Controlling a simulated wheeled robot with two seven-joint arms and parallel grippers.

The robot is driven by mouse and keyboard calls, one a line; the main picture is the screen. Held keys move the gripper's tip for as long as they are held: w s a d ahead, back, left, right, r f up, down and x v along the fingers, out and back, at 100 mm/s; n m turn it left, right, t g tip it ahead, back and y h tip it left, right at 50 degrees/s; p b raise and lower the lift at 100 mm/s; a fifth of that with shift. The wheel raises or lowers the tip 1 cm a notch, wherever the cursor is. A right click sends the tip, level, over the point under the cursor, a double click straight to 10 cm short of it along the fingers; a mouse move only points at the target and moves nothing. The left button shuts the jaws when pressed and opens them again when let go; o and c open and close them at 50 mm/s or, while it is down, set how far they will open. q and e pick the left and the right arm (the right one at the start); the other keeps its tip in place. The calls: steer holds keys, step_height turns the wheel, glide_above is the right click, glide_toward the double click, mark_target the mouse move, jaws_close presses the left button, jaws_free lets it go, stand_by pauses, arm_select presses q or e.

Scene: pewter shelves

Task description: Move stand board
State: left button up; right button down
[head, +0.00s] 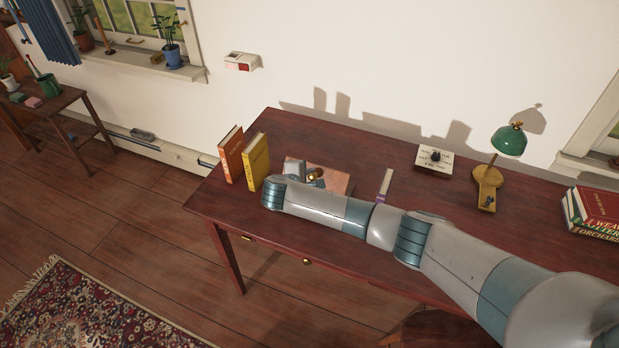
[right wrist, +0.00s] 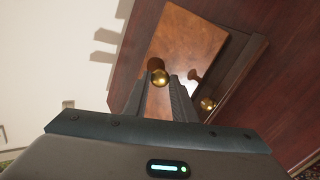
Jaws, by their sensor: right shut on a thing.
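The stand board (head: 337,182) is a reddish-brown wooden board at the desk's left-middle, partly hidden behind my right forearm. In the right wrist view, the board (right wrist: 190,42) is a lighter wooden panel with a darker wooden edge beside it. A gold knob (right wrist: 158,77) sits between the two fingers of my right gripper (right wrist: 157,80), which are shut on it. A second gold knob (right wrist: 207,104) shows to the right of the fingers. In the head view, the right gripper (head: 312,176) is at the board, largely hidden by my own arm. My left gripper is out of view.
An orange book (head: 231,155) and a yellow book (head: 257,162) stand upright left of the board. The wall is behind.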

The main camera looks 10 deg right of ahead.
steer(key=shift+s+a+f, duration=0.1)
steer(key=shift+s+f, duration=0.15)
steer(key=shift+f, duration=0.1)
steer(key=c, duration=1.5)
jaws_free()
steer(key=shift+o, duration=0.2)
steer(key=shift+w+r, duration=0.1)
steer(key=shift+w, duration=0.05)
steer(key=shift+r, duration=0.2)
steer(key=b+v, duration=0.3)
steer(key=v, duration=1.4)
steer(key=shift+a, duration=0.1)
